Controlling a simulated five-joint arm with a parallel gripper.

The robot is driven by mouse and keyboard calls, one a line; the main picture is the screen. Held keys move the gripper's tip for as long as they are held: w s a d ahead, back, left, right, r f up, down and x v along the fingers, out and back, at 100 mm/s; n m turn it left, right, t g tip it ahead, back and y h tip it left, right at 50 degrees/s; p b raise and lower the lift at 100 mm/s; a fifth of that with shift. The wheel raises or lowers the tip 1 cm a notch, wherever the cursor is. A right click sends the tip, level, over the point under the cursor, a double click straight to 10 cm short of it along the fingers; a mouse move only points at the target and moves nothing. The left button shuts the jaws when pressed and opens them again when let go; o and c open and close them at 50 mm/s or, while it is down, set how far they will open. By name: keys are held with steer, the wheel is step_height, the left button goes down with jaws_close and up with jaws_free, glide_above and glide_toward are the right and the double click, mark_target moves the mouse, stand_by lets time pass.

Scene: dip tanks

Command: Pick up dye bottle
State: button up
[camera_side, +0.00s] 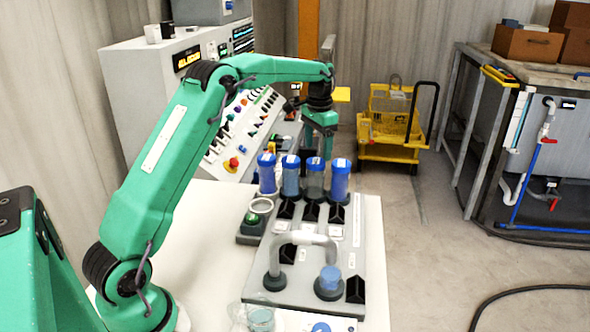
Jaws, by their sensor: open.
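Several clear cylinders with blue caps stand upright in a row at the back of a grey rack (348,245). The left one (267,175), the second (290,177) and the right one (340,181) look blue inside; the third (314,180) looks paler. A small blue cylinder (330,279) stands in a dark round holder at the rack's front. I cannot tell which of these is the dye bottle. My gripper (316,157) points down just above and behind the row, near the two middle caps. It is open and holds nothing; its fingertips are partly hidden by the caps.
A grey arched pipe (303,239) rises from the rack's front half. A glass vessel (260,318) and a blue-capped item (321,327) sit at the front table edge. A control panel (240,130) stands behind. The white table (195,240) is clear on the left.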

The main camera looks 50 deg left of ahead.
mark_target(316, 161)
steer(key=shift+s+a+f, duration=0.1)
steer(key=shift+f, duration=1.85)
steer(key=shift+s+f, duration=0.1)
steer(key=shift+f, duration=1.85)
steer(key=c, duration=1)
steer(key=shift+c, duration=0.2)
steer(key=shift+r, duration=0.15)
steer(key=shift+r, duration=0.55)
step_height(316, 161, up, 3)
steer(key=s+d+r, duration=0.2)
steer(key=d+r, duration=0.4)
steer(key=d, duration=0.5)
steer(key=shift+s+d+r, duration=0.2)
steer(key=shift+s+r, duration=0.1)
